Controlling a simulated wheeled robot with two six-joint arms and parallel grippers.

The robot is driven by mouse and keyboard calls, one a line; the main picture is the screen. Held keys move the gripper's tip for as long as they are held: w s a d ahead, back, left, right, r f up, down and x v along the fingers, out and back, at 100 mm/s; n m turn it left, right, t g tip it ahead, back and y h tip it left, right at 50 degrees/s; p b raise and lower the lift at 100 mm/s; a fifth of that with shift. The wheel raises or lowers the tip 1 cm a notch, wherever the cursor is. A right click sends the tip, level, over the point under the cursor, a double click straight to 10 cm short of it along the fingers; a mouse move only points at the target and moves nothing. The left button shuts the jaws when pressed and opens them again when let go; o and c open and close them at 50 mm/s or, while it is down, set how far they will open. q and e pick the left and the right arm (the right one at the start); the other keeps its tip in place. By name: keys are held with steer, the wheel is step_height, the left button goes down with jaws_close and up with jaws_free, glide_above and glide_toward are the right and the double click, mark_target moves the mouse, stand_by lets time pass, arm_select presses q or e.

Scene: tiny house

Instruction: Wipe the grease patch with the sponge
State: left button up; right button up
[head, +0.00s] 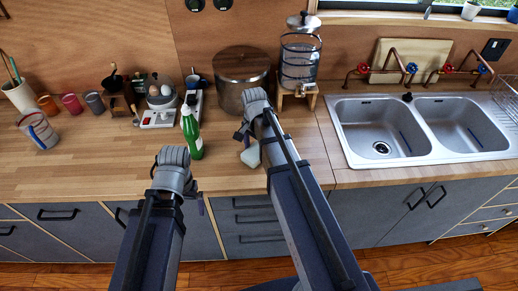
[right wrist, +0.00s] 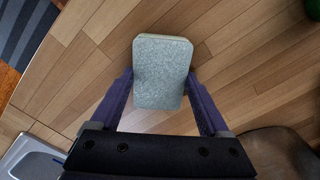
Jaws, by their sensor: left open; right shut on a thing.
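The sponge (head: 251,157) is a pale grey-green block with rounded corners. In the right wrist view the sponge (right wrist: 162,72) sits between the two purple fingers of my right gripper (right wrist: 160,95), which is shut on it. In the head view my right gripper (head: 246,138) is over the wooden counter, in front of the big pot, partly hidden by its own arm. I cannot tell whether the sponge touches the counter. My left gripper (head: 180,188) is open and empty near the counter's front edge. No grease patch can be made out in either view.
A lidded pot (head: 240,72) and a glass dispenser (head: 299,62) stand at the back. The double sink (head: 381,128) is at right. The counter's left front (head: 85,170) is clear.

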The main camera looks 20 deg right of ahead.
steer(key=shift+w+a, duration=0.1)
steer(key=shift+a, duration=0.25)
steer(key=shift+w+a, duration=0.3)
steer(key=shift+a, duration=0.6)
steer(key=shift+w+a, duration=0.3)
steer(key=shift+a, duration=0.6)
steer(key=shift+w+d, duration=0.1)
steer(key=shift+w+d, duration=0.25)
steer(key=shift+w, duration=0.4)
steer(key=shift+d, duration=0.15)
steer(key=shift+s+d, duration=0.25)
steer(key=shift+d, duration=0.7)
steer(key=shift+s+d, duration=0.25)
steer(key=shift+d, duration=0.65)
